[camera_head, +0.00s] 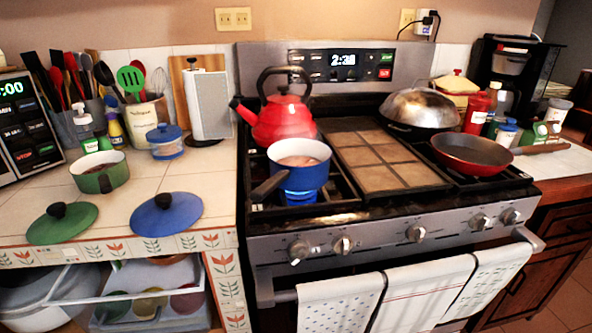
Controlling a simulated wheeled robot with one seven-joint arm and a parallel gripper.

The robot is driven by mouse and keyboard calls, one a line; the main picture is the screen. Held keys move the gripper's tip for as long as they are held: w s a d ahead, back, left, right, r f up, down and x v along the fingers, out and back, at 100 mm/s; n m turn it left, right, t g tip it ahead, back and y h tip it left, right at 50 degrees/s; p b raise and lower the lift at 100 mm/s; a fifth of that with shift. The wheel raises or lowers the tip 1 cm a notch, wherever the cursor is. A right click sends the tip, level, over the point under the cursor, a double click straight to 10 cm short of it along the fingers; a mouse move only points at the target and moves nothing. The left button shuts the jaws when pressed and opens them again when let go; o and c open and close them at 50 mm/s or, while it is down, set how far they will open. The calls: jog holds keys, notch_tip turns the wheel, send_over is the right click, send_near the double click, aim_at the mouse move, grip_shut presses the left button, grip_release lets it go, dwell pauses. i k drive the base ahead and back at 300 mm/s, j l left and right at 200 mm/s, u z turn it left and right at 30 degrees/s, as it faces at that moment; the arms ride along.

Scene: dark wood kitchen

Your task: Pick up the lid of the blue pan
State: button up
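The blue pan (312,176) sits on the front left burner of the stove, over a blue flame, with no lid on it. Its dark handle points to the front left, and something pale brown is inside. A blue lid (168,216) with a dark knob lies on the tiled counter at the front edge, left of the stove. It is knob up and leans slightly. My gripper is not in view.
A green lid (50,228) lies left of the blue lid, with a green pot (98,180) behind. A red kettle (283,122) stands behind the blue pan. A red frying pan (470,158) sits on the right burner. Towels (425,290) hang on the oven handle.

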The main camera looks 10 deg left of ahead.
aim_at(165, 215)
jog(key=i+j+u, duration=0.15)
jog(key=i+u, duration=0.15)
jog(key=i, duration=0.15)
jog(key=i+u, duration=0.3)
jog(key=i+j, duration=0.05)
jog(key=i, duration=0.05)
